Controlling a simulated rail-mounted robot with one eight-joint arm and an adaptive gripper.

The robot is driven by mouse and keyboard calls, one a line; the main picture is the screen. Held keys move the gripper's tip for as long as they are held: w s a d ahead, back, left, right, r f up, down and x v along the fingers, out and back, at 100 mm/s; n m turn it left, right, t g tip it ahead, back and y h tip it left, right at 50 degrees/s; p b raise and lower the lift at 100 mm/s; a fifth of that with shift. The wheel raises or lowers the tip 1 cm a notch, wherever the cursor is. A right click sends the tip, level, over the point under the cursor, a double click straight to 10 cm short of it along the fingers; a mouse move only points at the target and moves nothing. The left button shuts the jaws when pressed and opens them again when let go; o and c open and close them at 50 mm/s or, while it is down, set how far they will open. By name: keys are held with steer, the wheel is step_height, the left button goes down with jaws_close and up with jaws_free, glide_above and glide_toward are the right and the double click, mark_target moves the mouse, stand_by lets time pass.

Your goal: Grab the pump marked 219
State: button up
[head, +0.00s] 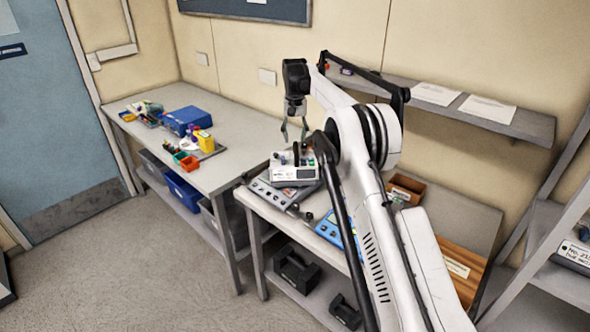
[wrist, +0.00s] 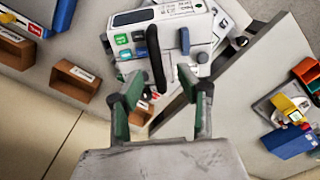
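A white pump (head: 293,173) with a black upright handle stands on the near grey table, its marking too small to read. My gripper (head: 294,137) points down above this pump, open and empty; in the wrist view the fingers (wrist: 158,78) stand apart on either side of the handle's line. Another pump (head: 574,254) on the right-hand rack bears a label starting "No. 21", its last digit unclear. I cannot tell which pump is 219.
A grey device (head: 272,191) lies beside and partly under the white pump. A blue device (head: 330,228) and brown bins (head: 405,187) are farther right, partly behind my arm. A wall shelf (head: 520,124) runs behind. The left table (head: 165,150) holds blue boxes and small coloured bins.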

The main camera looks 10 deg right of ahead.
mark_target(296, 148)
steer(key=shift+d+f+p, duration=0.15)
steer(key=shift+f+p, duration=0.3)
steer(key=shift+f, duration=1.1)
steer(key=shift+d+f+p, duration=0.1)
steer(key=shift+f+p, duration=0.3)
steer(key=shift+f, duration=1.1)
steer(key=shift+c, duration=0.5)
jaws_close()
